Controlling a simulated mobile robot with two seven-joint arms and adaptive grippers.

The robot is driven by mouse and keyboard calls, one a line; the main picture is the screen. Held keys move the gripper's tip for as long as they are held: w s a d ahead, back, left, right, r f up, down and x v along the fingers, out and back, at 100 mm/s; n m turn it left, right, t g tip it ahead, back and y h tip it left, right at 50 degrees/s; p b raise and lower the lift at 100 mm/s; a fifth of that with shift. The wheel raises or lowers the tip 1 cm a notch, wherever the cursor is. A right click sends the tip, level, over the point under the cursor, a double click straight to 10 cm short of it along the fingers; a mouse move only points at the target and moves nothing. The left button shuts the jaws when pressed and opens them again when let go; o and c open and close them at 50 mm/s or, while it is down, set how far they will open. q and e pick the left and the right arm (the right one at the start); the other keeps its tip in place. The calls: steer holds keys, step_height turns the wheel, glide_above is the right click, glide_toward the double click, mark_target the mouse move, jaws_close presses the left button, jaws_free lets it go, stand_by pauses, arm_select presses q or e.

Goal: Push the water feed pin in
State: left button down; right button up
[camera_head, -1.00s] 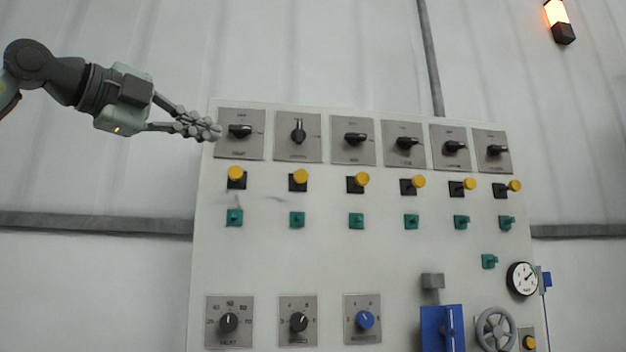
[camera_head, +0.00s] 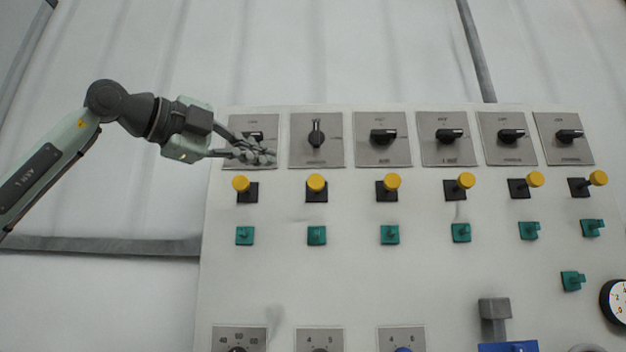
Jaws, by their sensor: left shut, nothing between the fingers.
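My left gripper (camera_head: 262,157) comes in from the left. It is shut and empty, with its fingertips in front of the lower part of the first rotary switch plate (camera_head: 240,128) and partly covering its knob. Below that plate is a yellow-headed knob on a black base (camera_head: 241,184), and below it a small teal pin (camera_head: 245,236). Similar yellow knobs and teal pins run in rows to the right, with one more teal pin (camera_head: 572,281) lower at the right. The labels are too small to tell which is the water feed pin. My right gripper is not in view.
The white panel (camera_head: 340,275) also carries several other rotary switches (camera_head: 383,137) along its top.

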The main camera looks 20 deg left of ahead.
arm_select(q)
steer(key=shift+s, duration=0.1)
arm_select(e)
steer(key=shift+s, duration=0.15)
arm_select(q)
steer(key=p, duration=0.4)
glide_toward(320, 182)
steer(key=d+x, duration=0.1)
steer(key=x, duration=0.4)
steer(key=shift+w+a, duration=0.2)
steer(key=shift+w, duration=0.2)
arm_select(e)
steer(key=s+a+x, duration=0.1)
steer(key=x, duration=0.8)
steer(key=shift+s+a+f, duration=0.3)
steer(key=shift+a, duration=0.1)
